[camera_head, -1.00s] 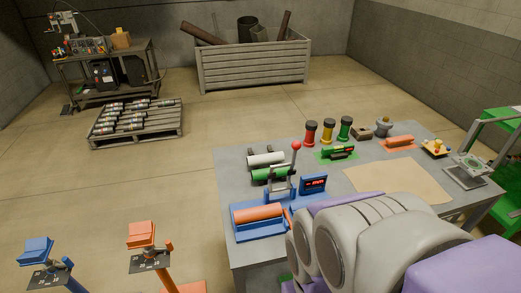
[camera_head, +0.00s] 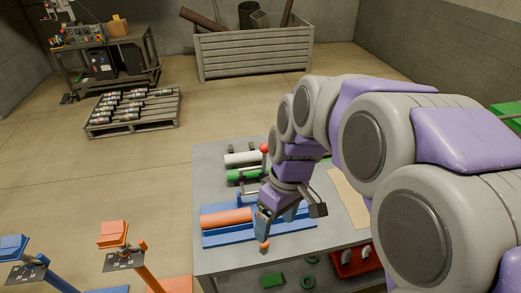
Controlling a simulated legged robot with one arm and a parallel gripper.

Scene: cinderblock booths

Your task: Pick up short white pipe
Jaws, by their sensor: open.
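The short white pipe (camera_head: 241,159) lies at the far left of the grey table (camera_head: 226,258), with its length running left to right. A green pipe (camera_head: 246,175) lies just in front of it. My gripper (camera_head: 277,224) is open and points down over the blue stand, to the right of the orange pipe (camera_head: 226,218). It is nearer to me than the white pipe and apart from it. I see nothing between its fingers.
A lever with a red ball (camera_head: 264,148) stands beside the white pipe's right end. The blue stand (camera_head: 228,237) holds the orange pipe. Orange (camera_head: 113,234) and blue (camera_head: 14,246) posts stand left of the table. A pallet of cylinders (camera_head: 133,110) is on the floor behind.

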